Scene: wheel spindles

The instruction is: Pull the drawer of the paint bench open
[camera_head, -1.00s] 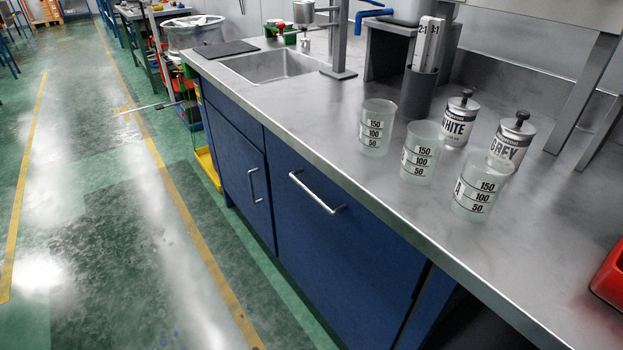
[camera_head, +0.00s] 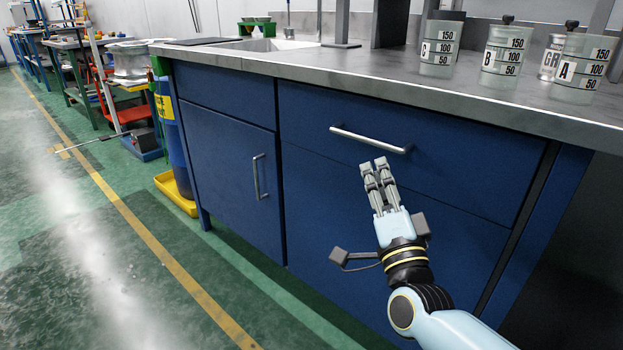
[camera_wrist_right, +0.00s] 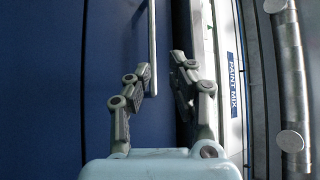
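The paint bench (camera_head: 228,116) is blue with a grey metal top. Its wide upper drawer (camera_head: 450,160) is shut, its front flush with the bench. A silver bar handle (camera_head: 345,134) runs across the drawer front. My right gripper (camera_head: 374,164) is in front of the drawer, fingers pointing up toward the handle, tips just below its right half in the picture. In the right wrist view the fingers (camera_wrist_right: 160,65) stand apart, and the bar handle (camera_wrist_right: 152,35) shows in the gap between them. I see no contact with the handle. My left gripper is not in view.
Beakers marked B (camera_head: 502,50) and A (camera_head: 582,70) stand near the top's front edge, with paint cans behind. A cupboard door with an upright handle (camera_head: 259,177) is left of the drawer. A yellow tray (camera_head: 176,196) lies on the floor.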

